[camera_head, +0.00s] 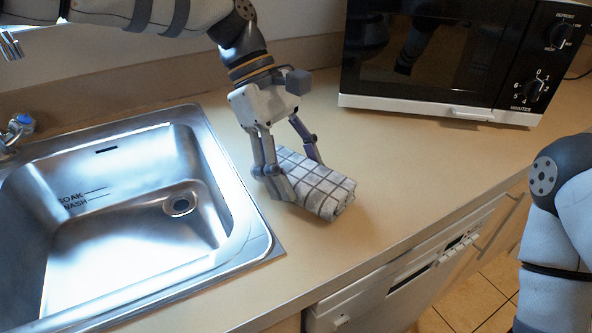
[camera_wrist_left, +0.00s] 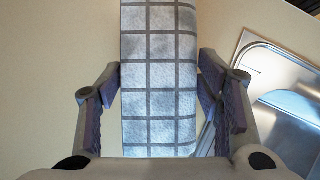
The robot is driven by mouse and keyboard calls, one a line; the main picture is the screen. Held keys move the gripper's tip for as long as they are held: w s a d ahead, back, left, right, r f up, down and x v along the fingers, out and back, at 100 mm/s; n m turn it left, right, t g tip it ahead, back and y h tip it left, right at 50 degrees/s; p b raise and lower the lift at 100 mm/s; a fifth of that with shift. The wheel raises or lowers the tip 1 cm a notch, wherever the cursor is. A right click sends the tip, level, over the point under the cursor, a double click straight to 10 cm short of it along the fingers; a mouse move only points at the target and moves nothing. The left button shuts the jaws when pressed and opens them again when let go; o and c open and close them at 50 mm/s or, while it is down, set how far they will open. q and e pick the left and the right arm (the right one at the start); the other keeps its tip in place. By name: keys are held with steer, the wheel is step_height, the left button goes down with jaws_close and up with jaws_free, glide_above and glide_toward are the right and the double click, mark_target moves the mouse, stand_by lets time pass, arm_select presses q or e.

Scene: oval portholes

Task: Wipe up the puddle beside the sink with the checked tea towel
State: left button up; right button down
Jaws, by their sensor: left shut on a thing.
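The checked tea towel (camera_head: 328,193), white-grey with dark lines and folded into a thick pad, is on the counter to the right of the sink (camera_head: 130,215). My left gripper (camera_head: 302,176) reaches down from above, with a finger on each side of the towel, shut on it. In the left wrist view the towel (camera_wrist_left: 158,75) runs as a long strip between the two fingers. It looks to be resting on the counter or just above it. I cannot make out a puddle; any liquid under the towel is hidden. My right gripper is out of view.
A black and white microwave (camera_head: 440,60) stands at the back right. A tap (camera_head: 15,130) is at the sink's left. The beige counter (camera_head: 420,165) is clear right of the towel, up to its front edge above a white appliance (camera_head: 400,275).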

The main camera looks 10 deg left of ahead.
arm_select(q)
steer(key=d+r, duration=0.1)
steer(key=r, duration=0.1)
steer(key=d+r, duration=0.2)
steer(key=r, duration=0.1)
steer(key=d+r, duration=0.1)
steer(key=r, duration=0.2)
steer(key=shift+w+d+r, duration=0.15)
steer(key=shift+w+d, duration=0.05)
steer(key=shift+d, duration=0.1)
